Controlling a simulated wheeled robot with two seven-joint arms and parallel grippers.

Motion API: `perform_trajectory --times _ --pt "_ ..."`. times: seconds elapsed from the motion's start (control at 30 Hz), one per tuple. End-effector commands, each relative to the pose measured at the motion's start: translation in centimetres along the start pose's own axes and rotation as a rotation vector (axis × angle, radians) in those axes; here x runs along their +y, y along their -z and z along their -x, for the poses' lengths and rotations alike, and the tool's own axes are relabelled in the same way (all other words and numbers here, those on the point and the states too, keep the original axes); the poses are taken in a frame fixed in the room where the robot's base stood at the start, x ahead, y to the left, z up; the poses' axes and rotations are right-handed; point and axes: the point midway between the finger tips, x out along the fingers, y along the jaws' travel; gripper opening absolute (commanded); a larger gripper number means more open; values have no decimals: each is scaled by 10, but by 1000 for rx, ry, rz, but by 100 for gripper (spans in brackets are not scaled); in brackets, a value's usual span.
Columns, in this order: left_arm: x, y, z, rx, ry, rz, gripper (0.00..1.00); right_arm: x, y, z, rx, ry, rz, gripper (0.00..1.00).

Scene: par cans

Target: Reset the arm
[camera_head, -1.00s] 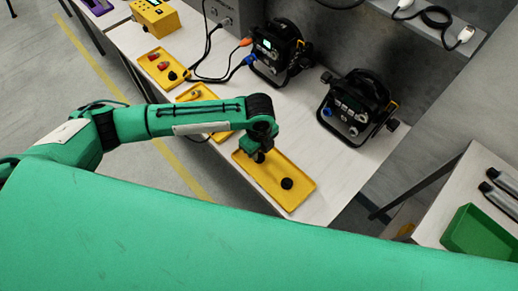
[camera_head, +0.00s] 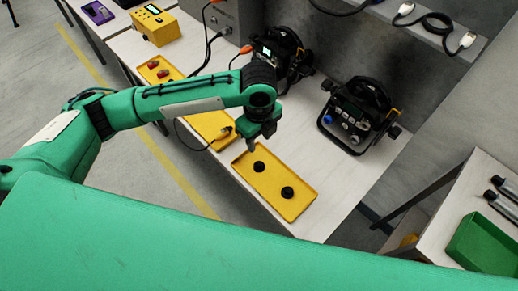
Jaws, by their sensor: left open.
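My left arm comes in from the left, and its left gripper (camera_head: 252,148) is over the far left end of the front yellow tray (camera_head: 300,207). The gripper points down and is open. Two round black caps, a left one (camera_head: 259,167) and a right one (camera_head: 287,192), lie in that tray, apart from the gripper. My right gripper is not in view.
Two black par cans stand behind, one (camera_head: 359,112) clear and one (camera_head: 283,48) partly behind my arm. Other yellow trays (camera_head: 205,122) and a yellow box (camera_head: 155,24) line the table. A green bin (camera_head: 484,243) is at right.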

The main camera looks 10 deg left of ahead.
Motion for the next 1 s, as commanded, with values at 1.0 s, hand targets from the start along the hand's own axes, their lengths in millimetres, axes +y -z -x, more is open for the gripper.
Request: perform_trajectory --times 1.0 --pt "6 66 -3 206 165 278 41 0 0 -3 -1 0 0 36"
